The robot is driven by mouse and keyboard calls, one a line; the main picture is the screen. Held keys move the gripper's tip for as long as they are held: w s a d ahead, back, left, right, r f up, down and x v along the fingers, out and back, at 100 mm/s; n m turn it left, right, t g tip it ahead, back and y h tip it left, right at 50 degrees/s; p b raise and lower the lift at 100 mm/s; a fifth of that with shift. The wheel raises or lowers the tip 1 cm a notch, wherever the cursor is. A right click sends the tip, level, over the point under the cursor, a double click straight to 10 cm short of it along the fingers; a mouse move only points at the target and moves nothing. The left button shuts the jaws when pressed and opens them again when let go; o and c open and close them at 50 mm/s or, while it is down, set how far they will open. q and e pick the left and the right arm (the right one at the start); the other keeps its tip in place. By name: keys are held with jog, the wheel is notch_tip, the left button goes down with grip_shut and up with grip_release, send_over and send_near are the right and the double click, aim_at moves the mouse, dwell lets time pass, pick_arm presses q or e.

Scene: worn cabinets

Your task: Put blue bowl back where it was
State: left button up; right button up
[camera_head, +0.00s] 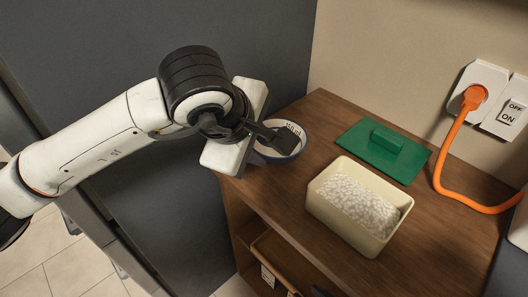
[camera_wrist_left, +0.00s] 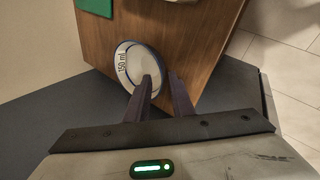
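The blue bowl (camera_head: 295,132) stands at the left end of the wooden cabinet top, partly hidden behind my left gripper. It has a white inside, a blue rim and a "150 ml" mark. My left gripper (camera_head: 283,141) is at the bowl's near side. In the left wrist view, the bowl (camera_wrist_left: 128,66) lies under the fingertips. There the left gripper (camera_wrist_left: 160,78) is open, with one finger over the bowl's inside and the other beyond its rim. I cannot tell whether either finger touches the bowl. My right gripper is not in view.
A cream container (camera_head: 330,211) of white grains stands on the wooden top (camera_head: 440,225). A green lid (camera_head: 383,150) lies behind it. An orange cable (camera_head: 445,150) runs from a wall socket along the right side. A dark grey panel (camera_head: 150,215) stands left of the cabinet.

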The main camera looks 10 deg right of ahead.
pick_arm(q)
jog(key=v, duration=0.8)
jog(key=shift+r, duration=0.2)
jog(key=shift+s+a, duration=0.1)
